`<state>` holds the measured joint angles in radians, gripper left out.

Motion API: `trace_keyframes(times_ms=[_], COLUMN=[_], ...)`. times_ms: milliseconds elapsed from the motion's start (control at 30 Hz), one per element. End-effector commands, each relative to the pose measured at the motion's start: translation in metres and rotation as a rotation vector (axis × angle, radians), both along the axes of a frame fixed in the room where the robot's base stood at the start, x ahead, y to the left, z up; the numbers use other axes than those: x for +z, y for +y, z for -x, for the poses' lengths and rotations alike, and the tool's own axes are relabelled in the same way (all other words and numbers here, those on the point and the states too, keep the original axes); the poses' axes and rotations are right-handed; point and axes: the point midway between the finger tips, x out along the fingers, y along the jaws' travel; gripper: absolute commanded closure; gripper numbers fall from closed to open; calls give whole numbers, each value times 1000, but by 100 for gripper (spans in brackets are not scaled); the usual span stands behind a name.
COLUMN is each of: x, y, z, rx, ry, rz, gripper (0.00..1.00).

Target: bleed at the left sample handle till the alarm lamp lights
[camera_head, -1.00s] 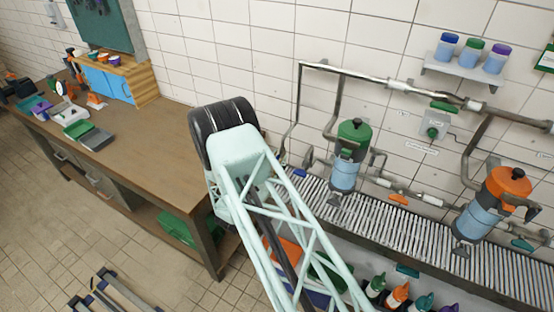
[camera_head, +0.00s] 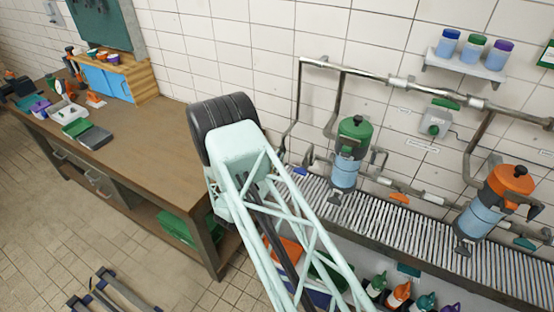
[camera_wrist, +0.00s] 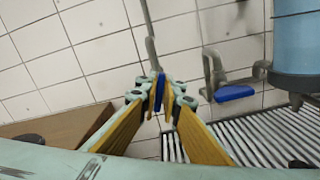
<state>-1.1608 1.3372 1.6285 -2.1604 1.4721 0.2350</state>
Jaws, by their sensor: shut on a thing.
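In the wrist view, my gripper (camera_wrist: 163,104) has its yellow fingers closed on a narrow blue handle (camera_wrist: 158,88) at the lower end of a thin grey pipe. A second blue handle (camera_wrist: 235,93) hangs to the right, apart from my fingers, beside a blue vessel (camera_wrist: 296,45). In the head view my arm hides the gripper, and a small blue piece (camera_head: 300,171) shows just right of it. A grey wall box with a round green part (camera_head: 434,128) is on the tiles; I cannot tell whether this is the alarm lamp or whether it is lit.
A green-topped vessel (camera_head: 354,130) and an orange-topped vessel (camera_head: 509,181) stand at the ribbed grating (camera_head: 420,235), with pipes around them. An orange handle (camera_head: 399,198) lies between them. A wooden workbench (camera_head: 150,125) is left of my arm. Bottles stand on a wall shelf (camera_head: 468,68).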

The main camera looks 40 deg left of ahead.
Motion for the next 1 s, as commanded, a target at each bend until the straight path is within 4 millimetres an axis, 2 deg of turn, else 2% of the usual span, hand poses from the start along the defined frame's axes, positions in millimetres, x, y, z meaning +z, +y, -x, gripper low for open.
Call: trace_keyframes(times_ms=[1000], x=[-6], y=[-3], z=[-1], rx=[-1], ry=[84], rz=[-451], gripper=[100])
